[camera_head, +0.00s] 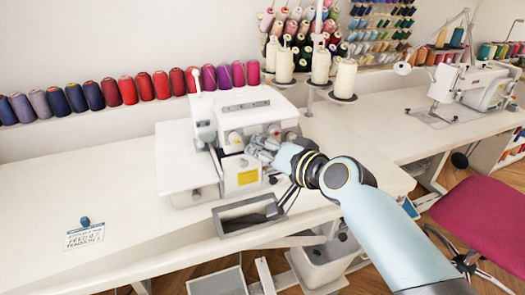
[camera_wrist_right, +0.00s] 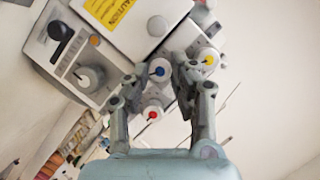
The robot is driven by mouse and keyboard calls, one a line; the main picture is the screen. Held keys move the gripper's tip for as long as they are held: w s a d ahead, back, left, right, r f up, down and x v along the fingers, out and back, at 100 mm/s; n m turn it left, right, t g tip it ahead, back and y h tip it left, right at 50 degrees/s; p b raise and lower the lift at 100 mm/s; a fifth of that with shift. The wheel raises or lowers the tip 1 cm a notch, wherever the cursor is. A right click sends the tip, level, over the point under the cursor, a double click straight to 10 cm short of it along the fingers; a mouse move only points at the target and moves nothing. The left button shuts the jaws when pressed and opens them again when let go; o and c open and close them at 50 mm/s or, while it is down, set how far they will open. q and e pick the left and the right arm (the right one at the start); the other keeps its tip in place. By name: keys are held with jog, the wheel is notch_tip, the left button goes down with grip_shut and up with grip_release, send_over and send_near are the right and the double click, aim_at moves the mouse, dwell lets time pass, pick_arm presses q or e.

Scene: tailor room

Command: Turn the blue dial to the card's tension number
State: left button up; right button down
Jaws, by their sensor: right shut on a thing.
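The white overlock machine (camera_head: 240,125) stands on the table in the head view. In the right wrist view, its front carries the blue dial (camera_wrist_right: 158,71), a white knob with a blue centre. A red-centred dial (camera_wrist_right: 152,115) and a yellow-centred dial (camera_wrist_right: 209,60) are beside it. My right gripper (camera_wrist_right: 162,75) is shut on the blue dial, one finger on each side. In the head view my right gripper (camera_head: 264,148) is at the machine's front and hides the dial. The card (camera_head: 85,237) lies at the table's left; its tension number is too small to read. My left gripper is out of view.
A small blue object (camera_head: 85,221) is at the card's top edge. A grey open tray (camera_head: 232,211) lies below the machine. Thread cones (camera_head: 320,67) stand behind it. A second sewing machine (camera_head: 473,85) and a magenta chair (camera_head: 488,220) are at the right. The left tabletop is mostly clear.

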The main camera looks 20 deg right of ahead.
jog(key=c, duration=1.4)
grip_release()
jog(key=shift+s, duration=0.1)
jog(key=v, duration=1.2)
jog(key=shift+f, duration=0.1)
